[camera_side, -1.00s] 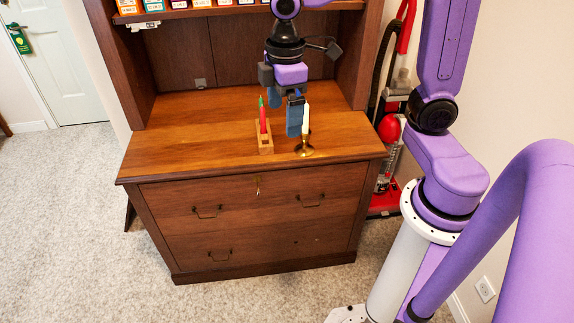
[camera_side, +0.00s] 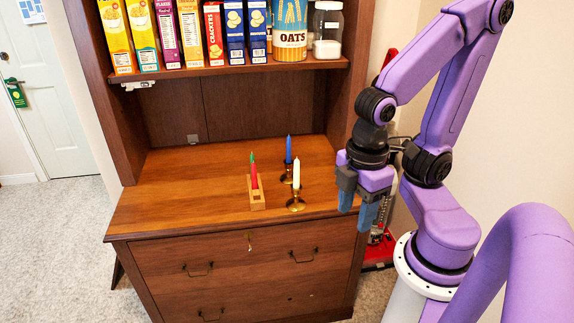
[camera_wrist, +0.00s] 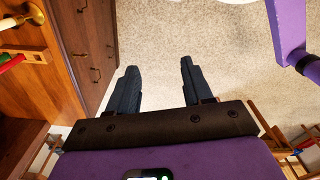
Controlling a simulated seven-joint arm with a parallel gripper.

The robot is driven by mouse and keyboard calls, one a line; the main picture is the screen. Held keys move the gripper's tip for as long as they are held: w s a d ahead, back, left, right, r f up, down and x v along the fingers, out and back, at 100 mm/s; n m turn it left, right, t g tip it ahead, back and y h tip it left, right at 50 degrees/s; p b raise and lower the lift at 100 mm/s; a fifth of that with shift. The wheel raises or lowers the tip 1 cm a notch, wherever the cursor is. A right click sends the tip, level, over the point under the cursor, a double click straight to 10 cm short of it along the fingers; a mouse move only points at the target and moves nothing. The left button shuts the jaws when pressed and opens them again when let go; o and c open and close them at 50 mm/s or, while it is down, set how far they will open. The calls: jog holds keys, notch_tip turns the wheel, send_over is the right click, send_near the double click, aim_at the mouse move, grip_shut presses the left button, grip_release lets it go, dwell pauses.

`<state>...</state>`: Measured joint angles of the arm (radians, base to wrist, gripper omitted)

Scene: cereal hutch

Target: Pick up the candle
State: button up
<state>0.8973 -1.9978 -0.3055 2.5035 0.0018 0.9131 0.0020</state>
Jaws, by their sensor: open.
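A white candle (camera_side: 296,171) stands upright in a brass holder (camera_side: 296,204) on the hutch counter. A blue candle (camera_side: 288,150) stands in another brass holder (camera_side: 287,179) behind it. A red candle (camera_side: 254,176) and a green candle (camera_side: 251,159) stand in a wooden block (camera_side: 257,199) to the left. My gripper (camera_side: 357,214) is open and empty, to the right of the candles, near the counter's right edge. In the wrist view, my open gripper (camera_wrist: 158,68) has only carpet between its fingers. The wooden block (camera_wrist: 36,57) and the white candle's holder (camera_wrist: 8,23) show at upper left.
The wooden counter (camera_side: 170,190) is clear to the left of the candles. A shelf (camera_side: 230,70) above holds cereal boxes, an oats canister (camera_side: 290,35) and a jar (camera_side: 328,25). A red vacuum cleaner (camera_side: 378,250) stands right of the hutch, partly behind my gripper.

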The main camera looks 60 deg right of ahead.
jog(key=w+d+r+m, duration=0.2)
jog(key=w+m, duration=0.6)
jog(key=w, duration=0.7)
jog(key=w+d+r+m, duration=0.25)
jog(key=w+m, duration=0.65)
jog(key=w, duration=0.5)
jog(key=m, duration=1.4)
send_over(289, 146)
notch_tip(289, 146, down, 4)
jog(key=f, duration=1.2)
jog(key=shift+w+d+f, duration=0.1)
jog(key=shift+w+d, duration=0.05)
jog(key=shift+w, duration=0.05)
jog(key=shift+d+f, duration=0.2)
jog(key=shift+f, duration=2.4)
